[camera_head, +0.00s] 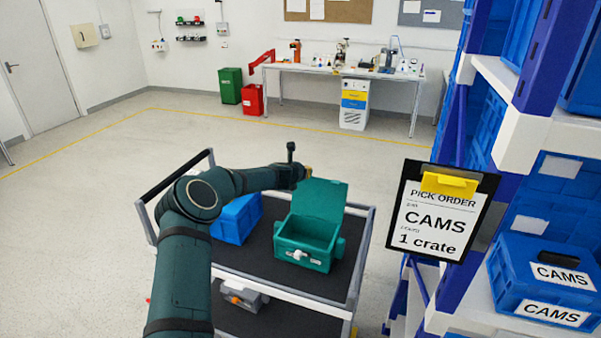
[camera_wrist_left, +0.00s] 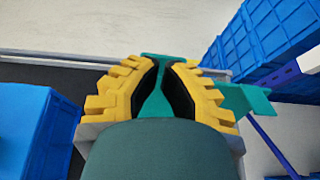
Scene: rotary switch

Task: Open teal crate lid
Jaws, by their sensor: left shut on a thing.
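The teal crate (camera_head: 303,258) sits on the cart's top shelf in the head view. Its lid (camera_head: 322,196) stands raised at the back of the crate, and the inside is visible and looks empty. A pale latch shows on the crate's front. My left gripper (camera_head: 307,172) is at the upper left edge of the lid, largely hidden behind my arm. In the left wrist view the yellow fingers of my left gripper (camera_wrist_left: 162,72) are closed around a teal part of the lid (camera_wrist_left: 154,104). My right gripper is in neither view.
A blue crate (camera_head: 236,217) stands left of the teal crate on the cart (camera_head: 331,293). A blue shelf rack with a CAMS crate (camera_head: 541,283) and a pick-order clipboard (camera_head: 437,213) is close on the right. Open floor lies behind and left.

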